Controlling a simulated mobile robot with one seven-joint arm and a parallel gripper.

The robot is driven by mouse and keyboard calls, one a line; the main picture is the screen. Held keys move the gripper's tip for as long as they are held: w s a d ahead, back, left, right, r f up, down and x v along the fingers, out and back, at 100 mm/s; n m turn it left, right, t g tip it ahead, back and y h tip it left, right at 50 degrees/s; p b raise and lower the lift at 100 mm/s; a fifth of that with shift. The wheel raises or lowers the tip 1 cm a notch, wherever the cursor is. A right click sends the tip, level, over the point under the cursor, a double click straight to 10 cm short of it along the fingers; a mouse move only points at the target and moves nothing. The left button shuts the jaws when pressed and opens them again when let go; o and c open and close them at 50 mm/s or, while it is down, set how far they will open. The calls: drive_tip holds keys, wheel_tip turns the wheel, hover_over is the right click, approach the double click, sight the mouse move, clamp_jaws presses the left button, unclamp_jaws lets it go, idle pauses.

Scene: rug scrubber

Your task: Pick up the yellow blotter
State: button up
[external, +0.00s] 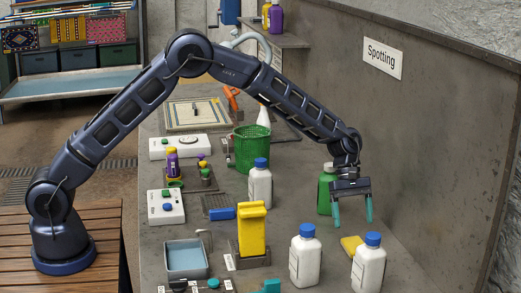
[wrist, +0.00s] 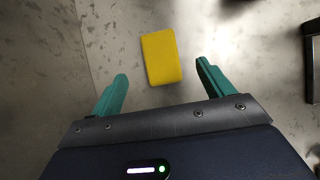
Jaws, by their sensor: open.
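The yellow blotter (external: 350,244) is a small flat block lying on the grey counter, partly hidden by a white bottle in the external view. In the wrist view the blotter (wrist: 161,55) shows whole, slightly tilted, just ahead of the fingertips and between their lines. My gripper (external: 353,222) is open and empty, with its teal fingers pointing down above the blotter. The fingers (wrist: 161,72) also show apart in the wrist view, with nothing between them. The fingers look apart from the blotter; the exact height gap is hard to tell.
White blue-capped bottles (external: 368,266) (external: 305,260) stand in front of the blotter. A green bottle (external: 325,192) stands behind my gripper. A yellow upright object (external: 252,230) stands left. The grey wall (external: 430,150) with a Spotting sign (external: 383,58) bounds the right side.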

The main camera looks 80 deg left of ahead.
sight(355, 244)
drive_tip(key=shift+a+x, duration=0.15)
drive_tip(key=shift+x, duration=1.5)
drive_tip(key=shift+a+x, duration=0.1)
drive_tip(key=shift+x, duration=1.6)
drive_tip(key=shift+a+f, duration=0.1)
drive_tip(key=c, duration=1.1)
